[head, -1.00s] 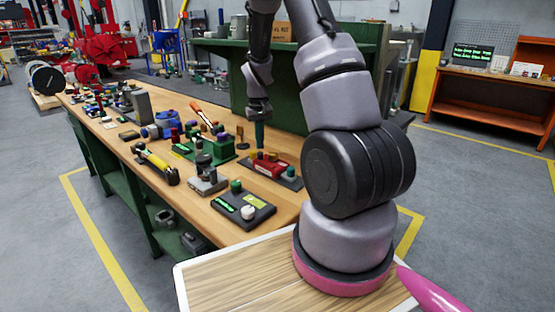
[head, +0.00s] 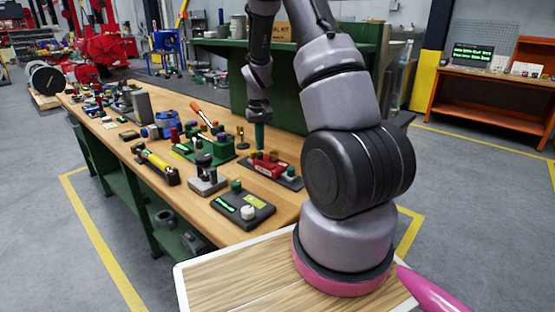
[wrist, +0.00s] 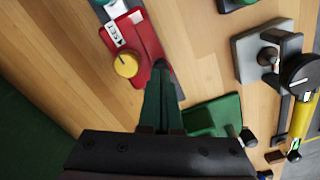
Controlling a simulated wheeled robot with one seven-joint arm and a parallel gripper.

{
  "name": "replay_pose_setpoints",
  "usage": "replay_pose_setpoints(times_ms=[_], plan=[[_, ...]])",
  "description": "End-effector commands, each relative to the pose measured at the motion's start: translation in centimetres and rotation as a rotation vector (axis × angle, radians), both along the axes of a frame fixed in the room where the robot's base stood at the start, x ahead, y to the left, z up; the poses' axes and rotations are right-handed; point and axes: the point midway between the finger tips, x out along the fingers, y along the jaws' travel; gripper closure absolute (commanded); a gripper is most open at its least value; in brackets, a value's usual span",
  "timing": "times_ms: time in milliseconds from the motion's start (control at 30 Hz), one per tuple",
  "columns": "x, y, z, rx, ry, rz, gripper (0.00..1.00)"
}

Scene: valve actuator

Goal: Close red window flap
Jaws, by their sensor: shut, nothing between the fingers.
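The red device (head: 270,167) sits on a dark base on the workbench, just below my gripper. In the wrist view it is the red box (wrist: 143,42) with a white label and a yellow knob (wrist: 125,65). A teal knob sits at its far end. The red window flap cannot be clearly told apart from the red body. My gripper (head: 259,147) points down with its green fingers together and empty. In the wrist view the fingertips (wrist: 160,68) are at the near edge of the red box, beside the yellow knob; contact cannot be told.
A green device (head: 210,150) stands left of the red one. A grey valve block (head: 207,182) and a dark box with a white knob (head: 243,205) stand nearer the front. A yellow-handled tool (head: 157,165) lies farther left. Bare wood (wrist: 60,50) lies beside the red box.

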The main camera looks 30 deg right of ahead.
Motion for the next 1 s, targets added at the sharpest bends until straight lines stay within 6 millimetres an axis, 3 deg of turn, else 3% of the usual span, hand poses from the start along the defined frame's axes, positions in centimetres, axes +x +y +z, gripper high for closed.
replay_pose_setpoints(times_ms=[567,1000], plan=[[0.0,0.0,-1.8,0.0,0.001,0.0,1.0],[0.0,0.0,-0.9,0.0,-0.001,0.0,1.0]])
